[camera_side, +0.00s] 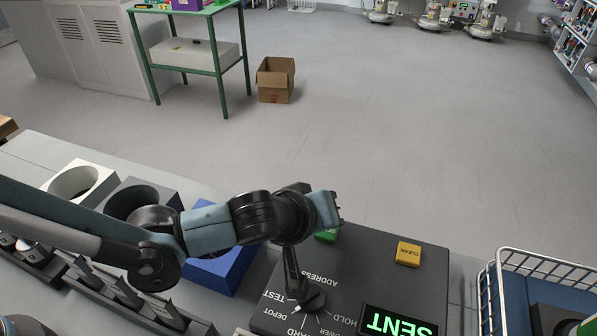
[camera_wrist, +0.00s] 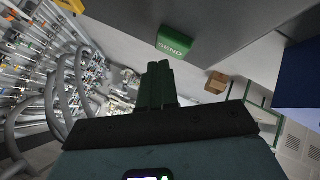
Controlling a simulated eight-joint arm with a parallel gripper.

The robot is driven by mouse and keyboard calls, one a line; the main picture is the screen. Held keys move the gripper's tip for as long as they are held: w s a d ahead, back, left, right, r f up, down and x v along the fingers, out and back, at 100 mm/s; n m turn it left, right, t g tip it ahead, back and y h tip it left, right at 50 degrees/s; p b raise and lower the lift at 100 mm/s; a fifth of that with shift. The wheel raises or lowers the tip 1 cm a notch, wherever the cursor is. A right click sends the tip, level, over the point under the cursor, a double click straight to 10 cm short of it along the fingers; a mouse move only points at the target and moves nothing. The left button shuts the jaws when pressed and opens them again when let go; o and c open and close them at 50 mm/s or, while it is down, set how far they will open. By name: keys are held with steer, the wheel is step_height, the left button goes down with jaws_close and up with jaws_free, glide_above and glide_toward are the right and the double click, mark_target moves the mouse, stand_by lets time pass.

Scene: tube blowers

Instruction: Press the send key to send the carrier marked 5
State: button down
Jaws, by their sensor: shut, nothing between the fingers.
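The green send key (camera_side: 325,236) sits on the dark control box (camera_side: 385,285), partly hidden by my gripper in the side view. In the wrist view the key (camera_wrist: 175,41) reads SEND and lies just beyond my fingertips. My gripper (camera_wrist: 158,68) is shut and empty; its fingertips appear slightly apart from the key in that view. My gripper (camera_side: 332,212) hangs over the box's far edge in the side view. The display (camera_side: 398,325) shows SENT in green, upside down. No carrier marked 5 can be made out.
A yellow CLEAR key (camera_side: 408,253) sits right of the send key. A dial knob (camera_side: 311,297) has labels around it. White (camera_side: 98,172), dark and blue (camera_side: 229,265) blocks stand left, behind a rack (camera_side: 115,287). A wire basket (camera_side: 545,262) stands right.

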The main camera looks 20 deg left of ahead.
mark_target(323, 233)
steer(key=shift+r, duration=2.65)
steer(key=shift+a, duration=0.1)
steer(key=w+a+r+m+y, duration=0.1)
steer(key=w+a+r, duration=0.15)
steer(key=a, duration=0.85)
steer(key=s+a+m, duration=0.1)
steer(key=s+a, duration=0.3)
steer(key=a, duration=0.3)
steer(key=s+a+m+g+y, duration=0.1)
steer(key=s+a+m, duration=0.1)
steer(key=a, duration=0.6)
steer(key=s+a+m, duration=0.1)
steer(key=s+a, duration=0.4)
steer(key=a, duration=0.3)
steer(key=shift+s+a+r+g+y, duration=0.15)
steer(key=shift+s+r+g+y, duration=0.15)
steer(key=shift+s+y, duration=0.1)
